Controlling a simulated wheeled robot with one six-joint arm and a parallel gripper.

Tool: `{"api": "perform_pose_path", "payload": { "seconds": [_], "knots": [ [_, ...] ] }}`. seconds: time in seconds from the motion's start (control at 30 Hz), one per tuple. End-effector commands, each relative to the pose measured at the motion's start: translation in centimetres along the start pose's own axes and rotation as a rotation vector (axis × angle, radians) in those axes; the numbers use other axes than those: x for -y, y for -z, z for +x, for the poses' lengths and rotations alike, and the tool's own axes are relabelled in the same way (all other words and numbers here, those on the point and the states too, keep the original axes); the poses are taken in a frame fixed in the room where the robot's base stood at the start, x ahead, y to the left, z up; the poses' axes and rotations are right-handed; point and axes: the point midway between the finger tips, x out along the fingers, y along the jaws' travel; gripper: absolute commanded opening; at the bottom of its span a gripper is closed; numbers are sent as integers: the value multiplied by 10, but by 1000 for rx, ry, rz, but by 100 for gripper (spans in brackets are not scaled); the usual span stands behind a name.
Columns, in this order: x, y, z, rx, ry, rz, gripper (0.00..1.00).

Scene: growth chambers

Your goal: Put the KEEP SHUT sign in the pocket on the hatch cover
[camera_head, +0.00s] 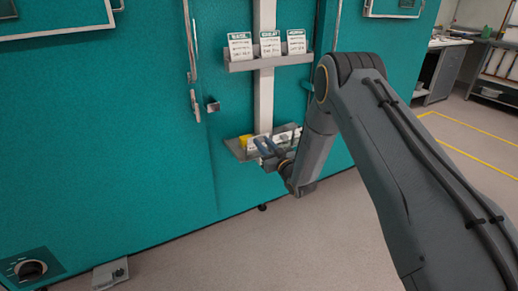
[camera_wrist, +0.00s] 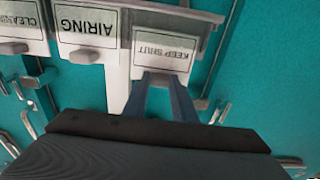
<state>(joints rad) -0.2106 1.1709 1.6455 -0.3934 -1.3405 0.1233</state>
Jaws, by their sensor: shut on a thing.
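The KEEP SHUT sign (camera_wrist: 166,52) is a white card with dark print, upside down in the wrist view. My gripper (camera_wrist: 166,80) is shut on its edge, one dark finger toward each side. The sign is at the end of a row in a grey rack (camera_wrist: 205,17), beside the AIRING sign (camera_wrist: 88,27); whether it is clear of the rack I cannot tell. In the head view my gripper (camera_head: 264,147) is at the lower rack (camera_head: 238,149), and the sign itself is hard to make out there. I cannot identify the hatch cover or its pocket.
An upper rack (camera_head: 268,62) holds three white cards above my gripper. A yellow item (camera_head: 245,141) is at the lower rack's left end. Teal chamber doors with handles (camera_head: 194,100) stand close behind.

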Motion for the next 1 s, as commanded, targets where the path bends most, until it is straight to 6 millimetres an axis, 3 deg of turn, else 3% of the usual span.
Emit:
{"api": "perform_pose_path", "payload": {
  "seconds": [0.53, 1.0],
  "knots": [
    [0, 3, 0, -1, 0, 0, 1],
    [0, 20, 1, -1, 0, 0, 1]
  ]
}}
